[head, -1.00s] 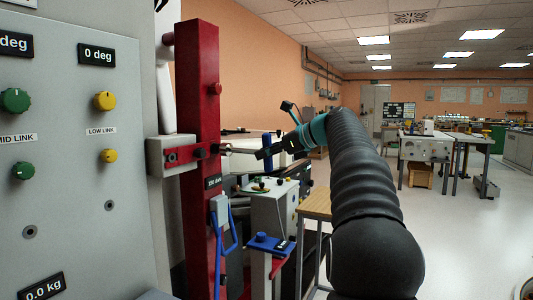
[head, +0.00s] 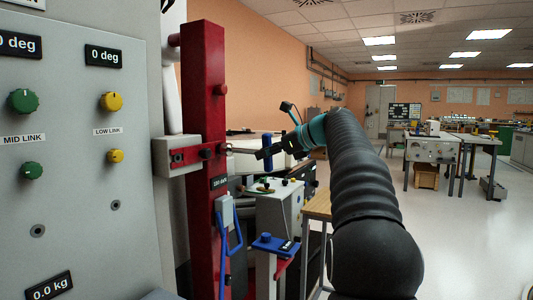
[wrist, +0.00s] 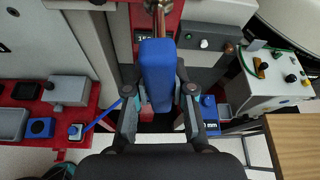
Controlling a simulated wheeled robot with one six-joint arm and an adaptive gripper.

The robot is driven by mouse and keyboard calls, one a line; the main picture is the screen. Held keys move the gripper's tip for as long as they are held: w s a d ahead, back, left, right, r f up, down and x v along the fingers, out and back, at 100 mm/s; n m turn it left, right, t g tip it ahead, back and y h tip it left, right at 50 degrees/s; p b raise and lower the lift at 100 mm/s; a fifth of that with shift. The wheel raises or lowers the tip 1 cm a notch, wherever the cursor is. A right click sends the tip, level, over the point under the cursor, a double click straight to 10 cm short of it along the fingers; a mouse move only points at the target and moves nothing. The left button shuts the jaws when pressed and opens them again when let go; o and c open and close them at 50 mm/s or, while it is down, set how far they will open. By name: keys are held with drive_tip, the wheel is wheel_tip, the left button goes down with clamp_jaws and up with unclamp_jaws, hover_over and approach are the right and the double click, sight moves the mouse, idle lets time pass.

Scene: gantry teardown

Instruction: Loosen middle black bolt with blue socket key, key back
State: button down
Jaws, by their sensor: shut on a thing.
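My gripper (wrist: 158,100) is shut on the blue handle (wrist: 157,72) of the socket key. In the head view my gripper (head: 268,152) is right of the red column (head: 204,80), with the blue handle upright in it. In the head view the shaft reaches left towards the column at the height of a black bolt (head: 206,153). I cannot tell whether the key's tip touches or seats on a bolt.
A grey panel (head: 75,170) with knobs and displays stands close on the left. A grey block (head: 175,157) sits against the column. Below are a blue-topped post (head: 272,243), a blue looped handle (head: 231,240) and a grey control box (head: 275,205). Open floor lies to the right.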

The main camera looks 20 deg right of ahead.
drive_tip(key=shift+w+a, duration=0.1)
drive_tip(key=shift+w+a, duration=0.25)
drive_tip(key=shift+w, duration=0.1)
drive_tip(key=shift+f, duration=0.1)
drive_tip(key=n+b, duration=0.1)
drive_tip(key=b, duration=0.1)
drive_tip(key=shift+s+f+t+b, duration=0.1)
drive_tip(key=shift+f+t+b, duration=0.2)
drive_tip(key=shift+f+b, duration=0.05)
drive_tip(key=n+t+h+b, duration=0.1)
drive_tip(key=n+b, duration=0.1)
drive_tip(key=b, duration=0.2)
drive_tip(key=shift+s+n+t+h, duration=0.1)
drive_tip(key=shift+n+t+h, duration=0.2)
drive_tip(key=shift+n, duration=0.1)
drive_tip(key=shift+r+n, duration=0.15)
drive_tip(key=shift+n, duration=0.15)
drive_tip(key=shift+r, duration=0.25)
